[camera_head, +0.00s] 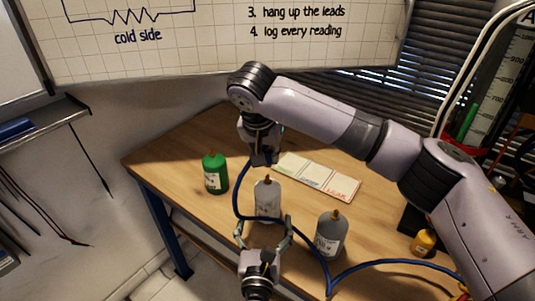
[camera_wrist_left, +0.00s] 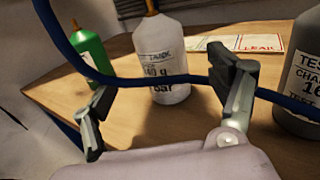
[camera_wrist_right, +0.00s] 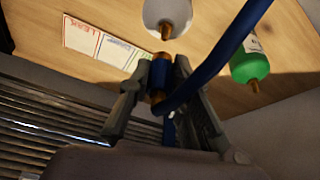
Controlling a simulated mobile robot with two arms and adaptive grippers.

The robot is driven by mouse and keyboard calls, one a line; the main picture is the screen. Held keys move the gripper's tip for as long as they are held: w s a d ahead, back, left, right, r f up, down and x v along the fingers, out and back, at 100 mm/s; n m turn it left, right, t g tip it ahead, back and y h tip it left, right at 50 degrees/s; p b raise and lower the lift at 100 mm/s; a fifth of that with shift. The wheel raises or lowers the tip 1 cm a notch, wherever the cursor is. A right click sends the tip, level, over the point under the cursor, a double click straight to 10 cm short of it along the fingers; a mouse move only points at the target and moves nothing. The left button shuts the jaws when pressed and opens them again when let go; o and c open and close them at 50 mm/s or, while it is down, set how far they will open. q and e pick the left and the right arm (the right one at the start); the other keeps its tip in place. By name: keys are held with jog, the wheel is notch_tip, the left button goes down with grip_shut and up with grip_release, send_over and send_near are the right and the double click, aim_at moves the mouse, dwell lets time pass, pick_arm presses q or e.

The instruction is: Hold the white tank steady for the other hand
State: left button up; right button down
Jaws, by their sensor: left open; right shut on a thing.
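The white tank (camera_head: 267,203) stands upright on the table between the green tank and the grey tank. In the left wrist view the white tank (camera_wrist_left: 164,62) shows a brass nozzle and a printed label. My left gripper (camera_head: 263,231) is open in front of it, one finger to each side, apart from it in that view. The blue hose (camera_wrist_left: 150,78) crosses between my left gripper and the tank. My right gripper (camera_head: 262,158) is shut on the hose's brass-ended fitting (camera_wrist_right: 158,78), behind and above the white tank; its nozzle also shows in the right wrist view (camera_wrist_right: 167,31).
A green tank (camera_head: 215,174) stands left and a grey tank (camera_head: 331,236) right. A card (camera_head: 318,178) with coloured panels lies behind. The hose loops along the table's front right. Bare wood lies at the back left.

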pick_arm(q)
jog(key=shift+s, duration=0.9)
jog(key=shift+r, duration=0.15)
pick_arm(e)
jog(key=shift+r, duration=0.15)
notch_tip(320, 180, up, 7)
jog(key=p, duration=0.7)
jog(key=shift+r+p, duration=0.2)
jog(key=shift+p, duration=0.15)
pick_arm(q)
notch_tip(320, 180, up, 7)
jog(key=shift+f, duration=0.2)
pick_arm(e)
jog(key=shift+f, duration=0.1)
